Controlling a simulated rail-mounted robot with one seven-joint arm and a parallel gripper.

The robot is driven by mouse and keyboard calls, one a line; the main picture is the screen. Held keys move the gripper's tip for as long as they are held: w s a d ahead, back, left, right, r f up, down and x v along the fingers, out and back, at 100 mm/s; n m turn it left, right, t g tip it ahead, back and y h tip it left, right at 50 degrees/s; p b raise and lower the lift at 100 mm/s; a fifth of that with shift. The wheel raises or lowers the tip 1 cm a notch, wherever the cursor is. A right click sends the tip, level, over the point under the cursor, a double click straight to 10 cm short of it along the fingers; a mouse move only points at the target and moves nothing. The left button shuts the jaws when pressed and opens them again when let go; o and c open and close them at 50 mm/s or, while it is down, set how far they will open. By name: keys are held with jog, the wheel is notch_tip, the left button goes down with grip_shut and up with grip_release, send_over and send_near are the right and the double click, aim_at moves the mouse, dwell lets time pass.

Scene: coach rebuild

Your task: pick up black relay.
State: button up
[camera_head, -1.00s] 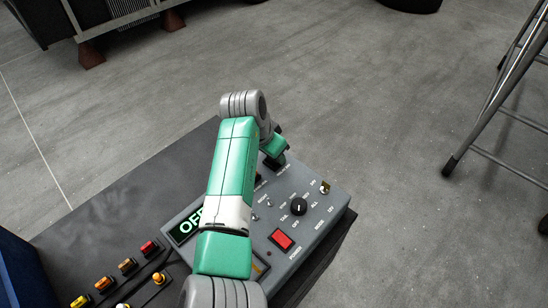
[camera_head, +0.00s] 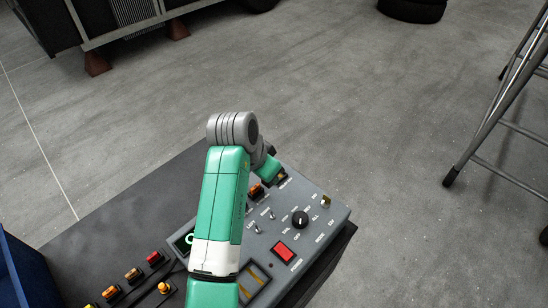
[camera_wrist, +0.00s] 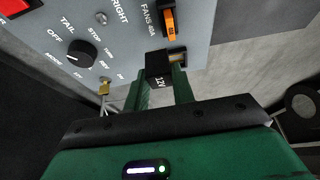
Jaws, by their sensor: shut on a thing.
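The black relay (camera_wrist: 158,68), a small dark block marked "12V", sits between the fingertips of my gripper (camera_wrist: 160,80) in the wrist view. The green fingers are shut on its sides. A socket with brass-coloured contacts (camera_wrist: 178,56) shows right beside the relay, at the panel's edge. I cannot tell whether the relay still touches the panel. In the head view my gripper (camera_head: 272,172) is at the far edge of the grey control panel (camera_head: 318,232), and the relay cannot be made out there.
An orange fuse (camera_wrist: 168,22) labelled "FANS 40A" stands close to the relay. The panel also has a black rotary knob (camera_head: 300,219), a red power switch (camera_head: 283,252) and small toggles. Several coloured plugs (camera_head: 133,274) lie left. A metal ladder (camera_head: 500,110) stands right.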

jog(key=s+a, duration=0.1)
jog(key=s, duration=0.2)
jog(key=s+a+p, duration=0.1)
jog(key=s, duration=0.2)
jog(key=s+a+r, duration=0.1)
jog(key=s, duration=0.2)
jog(key=shift+s+a+p, duration=0.3)
jog(key=shift+s, duration=0.05)
